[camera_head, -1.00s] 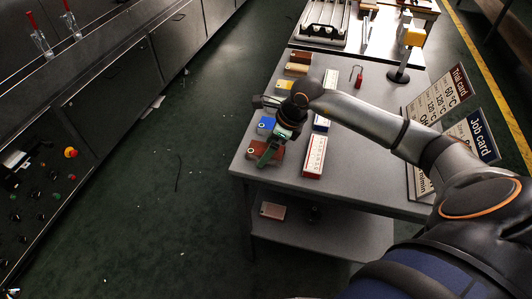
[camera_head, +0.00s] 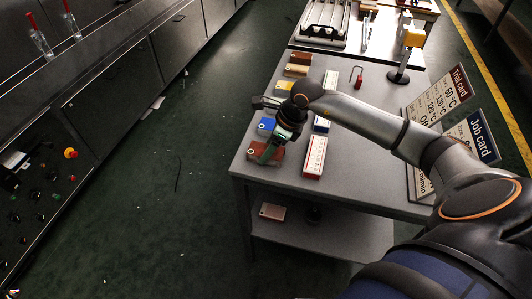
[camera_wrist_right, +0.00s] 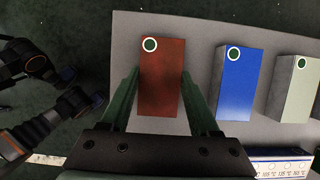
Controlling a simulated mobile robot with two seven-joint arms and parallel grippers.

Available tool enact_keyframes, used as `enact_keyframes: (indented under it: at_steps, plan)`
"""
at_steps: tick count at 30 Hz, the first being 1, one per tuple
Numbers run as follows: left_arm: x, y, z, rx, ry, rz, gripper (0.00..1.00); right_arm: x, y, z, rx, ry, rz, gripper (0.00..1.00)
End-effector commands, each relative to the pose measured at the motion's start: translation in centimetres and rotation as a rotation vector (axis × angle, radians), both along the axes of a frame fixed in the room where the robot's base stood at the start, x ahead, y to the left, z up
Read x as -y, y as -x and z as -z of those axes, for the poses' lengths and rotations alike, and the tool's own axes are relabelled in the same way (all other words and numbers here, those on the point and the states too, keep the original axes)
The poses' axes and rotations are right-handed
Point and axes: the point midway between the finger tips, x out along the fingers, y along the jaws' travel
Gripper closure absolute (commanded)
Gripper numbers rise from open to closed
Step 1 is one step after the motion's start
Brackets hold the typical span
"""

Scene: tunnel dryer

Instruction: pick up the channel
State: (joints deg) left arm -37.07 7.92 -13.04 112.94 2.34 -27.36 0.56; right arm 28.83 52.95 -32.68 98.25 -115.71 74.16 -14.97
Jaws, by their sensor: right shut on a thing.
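A red-brown block (camera_wrist_right: 162,85) with a white ring at one end lies at the near left corner of the grey table in the head view. I cannot tell by its looks whether it is the channel. My right gripper (camera_wrist_right: 160,90) has its green fingers along both long sides of this block and is shut on it. In the head view the right gripper (camera_head: 270,150) comes down over the same block (camera_head: 264,154) and hides part of it. I cannot see a gap between the block and the table. My left gripper does not show clearly in either view.
A blue block (camera_wrist_right: 237,85) lies beside the held one, then a pale block (camera_wrist_right: 294,90). A white-and-red box (camera_head: 315,158) lies to the right. Brown blocks (camera_head: 297,69) lie farther back. Sign cards (camera_head: 470,135) stand at the right. A lower shelf (camera_head: 330,235) is underneath.

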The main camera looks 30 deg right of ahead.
Motion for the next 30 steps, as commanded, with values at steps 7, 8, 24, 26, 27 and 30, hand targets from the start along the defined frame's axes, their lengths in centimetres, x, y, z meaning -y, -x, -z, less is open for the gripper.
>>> enact_keyframes:
  at_steps: [7,8,24,26,27,30]
  plan:
    - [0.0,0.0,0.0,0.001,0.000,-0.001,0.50,0.0,0.0,0.0,0.001,-0.001,0.000,1.00]
    - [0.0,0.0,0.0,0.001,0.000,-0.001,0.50,0.0,0.0,0.0,0.001,-0.001,0.000,1.00]
    - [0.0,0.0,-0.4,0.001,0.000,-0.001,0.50,0.1,-0.2,-4.0,0.008,0.002,0.000,1.00]
    - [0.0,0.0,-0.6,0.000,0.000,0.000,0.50,0.4,1.1,-5.0,0.003,0.005,-0.001,1.00]
    - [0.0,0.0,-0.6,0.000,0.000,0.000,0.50,0.4,1.9,-6.0,0.004,0.008,-0.002,1.00]
    - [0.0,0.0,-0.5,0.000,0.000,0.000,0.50,0.8,4.2,-8.6,0.003,0.010,-0.002,1.00]
